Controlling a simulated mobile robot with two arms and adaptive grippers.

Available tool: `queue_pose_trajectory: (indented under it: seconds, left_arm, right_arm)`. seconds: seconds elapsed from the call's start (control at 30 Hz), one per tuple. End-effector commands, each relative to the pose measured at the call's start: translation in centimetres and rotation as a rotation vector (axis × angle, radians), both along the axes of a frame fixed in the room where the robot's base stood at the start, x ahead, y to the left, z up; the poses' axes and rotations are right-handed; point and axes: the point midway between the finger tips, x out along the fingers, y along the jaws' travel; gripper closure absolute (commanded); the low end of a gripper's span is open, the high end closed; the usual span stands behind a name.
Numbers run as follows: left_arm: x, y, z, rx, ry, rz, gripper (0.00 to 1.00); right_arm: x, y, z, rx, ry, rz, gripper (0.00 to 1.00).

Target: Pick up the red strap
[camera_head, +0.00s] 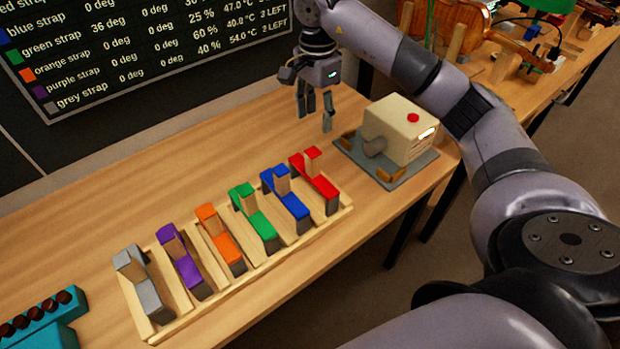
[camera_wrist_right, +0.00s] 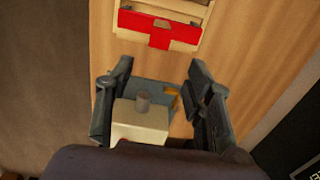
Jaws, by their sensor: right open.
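The red strap (camera_head: 322,181) lies in the right end slot of a wooden rack (camera_head: 259,277), with a small upright block on it. In the right wrist view the red strap (camera_wrist_right: 158,30) shows at the top, ahead of the fingers. My right gripper (camera_head: 315,118) is open and empty, above the table behind the rack's right end and apart from the strap. Its two fingers also show in the right wrist view (camera_wrist_right: 158,98), spread wide. My left gripper is not in view.
Blue (camera_head: 290,204), green (camera_head: 258,223), orange (camera_head: 222,244), purple (camera_head: 186,266) and grey (camera_head: 148,292) straps fill the other slots. A cream box with a red button (camera_head: 398,131) stands on a grey plate right of the gripper. A teal holder (camera_head: 45,318) is at far left.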

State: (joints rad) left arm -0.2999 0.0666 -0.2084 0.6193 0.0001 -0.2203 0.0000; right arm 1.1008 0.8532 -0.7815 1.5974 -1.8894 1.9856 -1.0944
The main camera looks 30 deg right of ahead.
Motion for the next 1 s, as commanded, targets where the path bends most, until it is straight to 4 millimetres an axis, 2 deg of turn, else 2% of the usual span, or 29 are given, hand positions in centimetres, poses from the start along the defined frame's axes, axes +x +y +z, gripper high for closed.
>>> queue_pose_trajectory:
  seconds: [0.1,0.3,0.53,0.73,0.83,1.0]
  left_arm:
    - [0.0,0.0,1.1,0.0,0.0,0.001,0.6]
    - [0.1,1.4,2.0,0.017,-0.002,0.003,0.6]
    - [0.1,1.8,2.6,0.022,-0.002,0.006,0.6]
    - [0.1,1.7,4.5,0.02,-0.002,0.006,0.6]
    - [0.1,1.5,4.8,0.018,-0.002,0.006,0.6]
    - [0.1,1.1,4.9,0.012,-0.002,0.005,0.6]
  right_arm:
    - [-0.1,0.1,-2.5,0.001,0.005,0.001,0.52]
    - [0.0,0.1,-6.0,0.002,0.001,-0.001,0.52]
    - [-0.1,0.2,-7.6,0.001,0.0,0.0,0.52]
    - [-0.6,0.7,-10.0,0.002,0.003,-0.001,0.52]
    - [-0.5,0.7,-11.5,0.002,0.001,-0.002,0.52]
    - [-0.4,0.6,-12.4,0.001,-0.002,0.0,0.52]
